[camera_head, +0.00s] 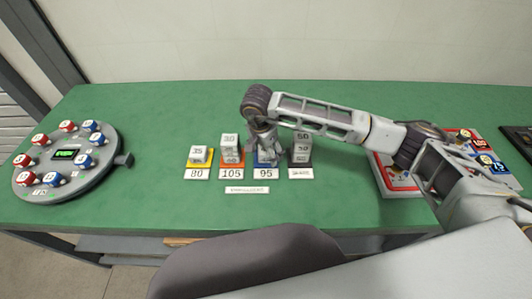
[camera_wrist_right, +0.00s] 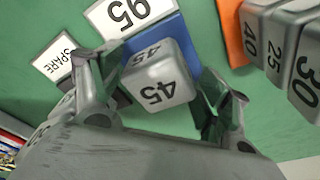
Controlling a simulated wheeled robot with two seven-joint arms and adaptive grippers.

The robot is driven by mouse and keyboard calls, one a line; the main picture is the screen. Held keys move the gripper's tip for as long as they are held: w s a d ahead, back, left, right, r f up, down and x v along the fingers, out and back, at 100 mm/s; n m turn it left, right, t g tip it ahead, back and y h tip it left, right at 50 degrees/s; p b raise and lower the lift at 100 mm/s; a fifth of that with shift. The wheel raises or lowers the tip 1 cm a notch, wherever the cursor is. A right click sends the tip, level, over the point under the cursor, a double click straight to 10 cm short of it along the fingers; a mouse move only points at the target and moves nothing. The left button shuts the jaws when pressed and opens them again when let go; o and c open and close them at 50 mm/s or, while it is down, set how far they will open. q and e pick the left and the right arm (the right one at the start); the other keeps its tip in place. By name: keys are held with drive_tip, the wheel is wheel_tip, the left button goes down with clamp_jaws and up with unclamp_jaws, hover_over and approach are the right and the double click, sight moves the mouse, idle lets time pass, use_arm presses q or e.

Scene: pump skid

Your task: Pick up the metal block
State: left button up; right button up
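A grey metal block marked 45 (camera_wrist_right: 160,88) rests on the blue pad (camera_wrist_right: 178,45) behind the 95 label (camera_wrist_right: 128,14). My right gripper (camera_wrist_right: 158,75) is open, with one finger on each side of this block in the right wrist view. Gaps show between the block and the fingers. In the head view my right gripper (camera_head: 266,157) points down over the blue pad and mostly hides the block. My left gripper is not in view.
Left of it stand a block on the yellow pad (camera_head: 199,163) and a stack on the orange pad (camera_head: 232,150). A dark-pad stack (camera_head: 301,147) stands close on the right. A round device (camera_head: 68,160) is at far left. Green table (camera_head: 150,125) is free between.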

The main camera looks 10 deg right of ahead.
drive_tip(key=c, duration=0.9)
drive_tip(key=shift+r, duration=0.2)
drive_tip(key=shift+r, duration=4.85)
